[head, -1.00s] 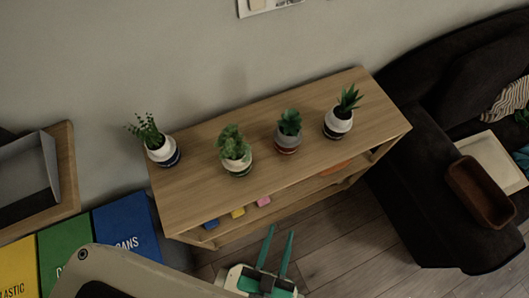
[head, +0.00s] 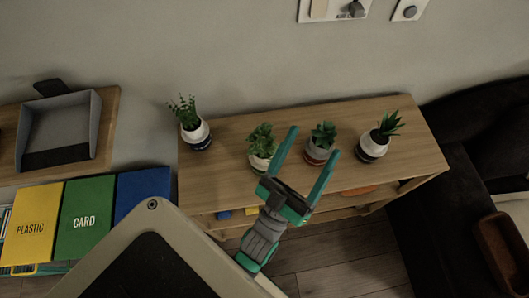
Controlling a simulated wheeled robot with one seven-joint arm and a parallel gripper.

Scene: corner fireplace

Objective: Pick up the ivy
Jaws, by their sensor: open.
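Several potted plants stand in a row on a wooden shelf unit (head: 225,155). At the left is a plant with thin stems and small leaves (head: 183,110) in a white and dark pot. Right of it is a bushy, small-leaved plant (head: 262,140) in a pale pot. Then come a broad-leaved plant (head: 323,132) in a grey and red pot and a spiky plant (head: 388,125) at the right. I cannot tell for sure which is the ivy; the bushy one looks most like it. My gripper (head: 314,141) is open and empty, its teal fingers overlapping the space between the two middle plants.
Yellow, green and blue bins (head: 85,215) stand at the left, below a grey tray (head: 58,130) on a wooden surface. A dark sofa (head: 440,210) closes off the right, with a brown box (head: 505,250) on it. The wall is behind the shelf.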

